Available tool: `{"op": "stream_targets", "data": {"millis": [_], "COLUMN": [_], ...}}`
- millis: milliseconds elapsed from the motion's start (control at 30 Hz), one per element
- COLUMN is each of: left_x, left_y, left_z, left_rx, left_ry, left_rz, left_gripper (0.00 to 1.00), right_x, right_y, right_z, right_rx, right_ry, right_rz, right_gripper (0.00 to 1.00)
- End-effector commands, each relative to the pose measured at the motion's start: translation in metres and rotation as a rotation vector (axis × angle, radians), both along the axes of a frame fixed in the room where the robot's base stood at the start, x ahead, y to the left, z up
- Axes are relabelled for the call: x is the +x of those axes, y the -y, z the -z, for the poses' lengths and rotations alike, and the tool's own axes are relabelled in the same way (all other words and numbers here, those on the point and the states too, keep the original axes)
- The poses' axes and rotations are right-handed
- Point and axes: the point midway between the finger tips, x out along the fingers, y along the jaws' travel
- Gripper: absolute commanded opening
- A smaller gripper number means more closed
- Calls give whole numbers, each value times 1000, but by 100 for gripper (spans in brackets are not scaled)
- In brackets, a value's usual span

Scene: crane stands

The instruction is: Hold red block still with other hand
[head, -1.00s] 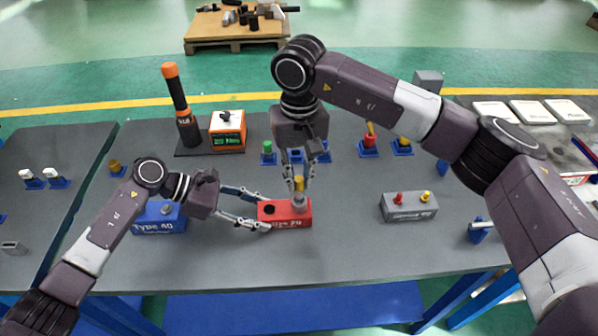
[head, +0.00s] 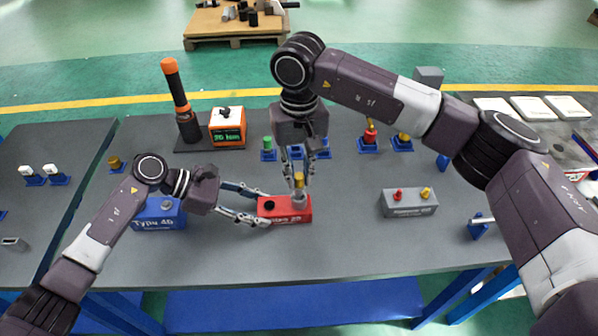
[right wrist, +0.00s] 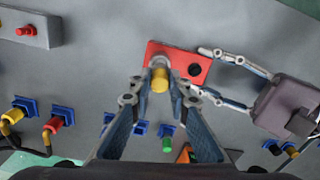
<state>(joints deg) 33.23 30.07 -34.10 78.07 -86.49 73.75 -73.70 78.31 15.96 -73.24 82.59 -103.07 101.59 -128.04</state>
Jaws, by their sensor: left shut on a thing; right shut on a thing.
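The red block (head: 290,215) lies on the grey table in front of me, with a dark hole in its top at left. My left gripper (head: 262,208) is shut on the block's left end. A yellow-topped plug with a grey collar (head: 299,185) stands upright at the block's right end. My right gripper (head: 304,188) comes from above and is shut on this plug. In the right wrist view the plug's yellow end (right wrist: 160,79) sits between the fingers, over the red block (right wrist: 188,66). The plug's lower end is hidden.
A blue block (head: 160,214) sits at left, partly behind my left arm. A grey block (head: 409,203) with red and yellow plugs stands at right. Several blue holders with connectors, an orange display box (head: 227,128) and an orange-topped lamp (head: 180,100) stand behind. The table front is clear.

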Motion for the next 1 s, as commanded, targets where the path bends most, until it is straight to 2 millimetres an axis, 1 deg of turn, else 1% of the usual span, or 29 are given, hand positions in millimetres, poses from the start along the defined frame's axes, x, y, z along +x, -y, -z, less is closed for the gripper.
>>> {"op": "stream_targets", "data": {"millis": [1000], "left_x": [0], "left_y": [0], "left_z": [0], "left_rx": [0], "left_ry": [1], "left_rz": [-1], "left_gripper": [10], "right_x": [0], "right_y": [0], "right_z": [23], "right_rx": [0], "right_ry": [1], "right_rz": [1], "right_gripper": [0]}}
